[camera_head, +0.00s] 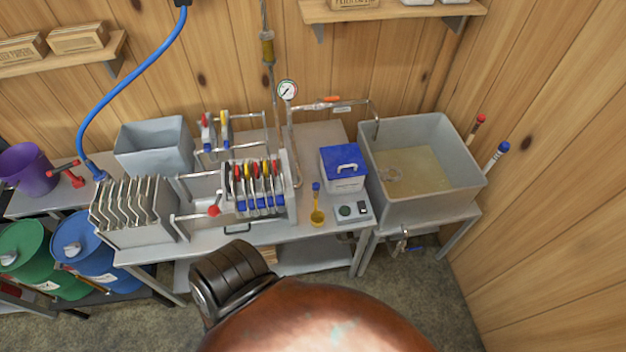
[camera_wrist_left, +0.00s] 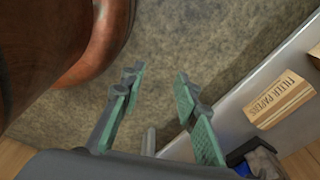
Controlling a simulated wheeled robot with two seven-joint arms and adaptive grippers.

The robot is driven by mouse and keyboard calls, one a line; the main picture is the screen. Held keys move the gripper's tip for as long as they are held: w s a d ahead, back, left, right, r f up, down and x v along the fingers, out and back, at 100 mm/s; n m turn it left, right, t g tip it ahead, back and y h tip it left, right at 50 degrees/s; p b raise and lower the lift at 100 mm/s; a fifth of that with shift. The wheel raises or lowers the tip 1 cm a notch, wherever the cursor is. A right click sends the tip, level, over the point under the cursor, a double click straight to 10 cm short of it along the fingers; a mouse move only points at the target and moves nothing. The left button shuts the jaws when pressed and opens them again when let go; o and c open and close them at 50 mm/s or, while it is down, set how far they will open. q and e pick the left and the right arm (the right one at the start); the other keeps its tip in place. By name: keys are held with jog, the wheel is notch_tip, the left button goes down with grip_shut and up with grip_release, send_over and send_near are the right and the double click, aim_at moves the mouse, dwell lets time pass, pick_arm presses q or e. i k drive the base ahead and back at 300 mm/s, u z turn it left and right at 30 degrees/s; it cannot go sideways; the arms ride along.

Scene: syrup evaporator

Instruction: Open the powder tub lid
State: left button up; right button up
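The powder tub (camera_head: 343,182) is a small white box on the right part of the metal bench. Its blue lid (camera_head: 342,157) is shut and has a pale handle on top. My left gripper shows in the left wrist view (camera_wrist_left: 158,78), open, with nothing between its green-padded fingers. It is over the floor, beside a metal edge, and away from the tub. Neither gripper shows in the head view, and my right gripper is not seen in either view. The tub is not visible in the left wrist view.
A grey basin (camera_head: 425,205) stands right of the tub. A yellow scoop (camera_head: 317,216) and a small switch box (camera_head: 352,211) lie in front. The filter press (camera_head: 256,188) and gauge (camera_head: 288,90) are to the left. A filter papers box (camera_wrist_left: 279,99) shows in the wrist view.

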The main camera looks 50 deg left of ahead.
aim_at(346, 160)
jog(key=u, duration=0.05)
jog(key=k, duration=0.45)
jog(key=z, duration=0.25)
jog(key=i, duration=2.2)
jog(key=u, duration=0.9)
jog(key=i, duration=0.45)
jog(key=u, duration=2.4)
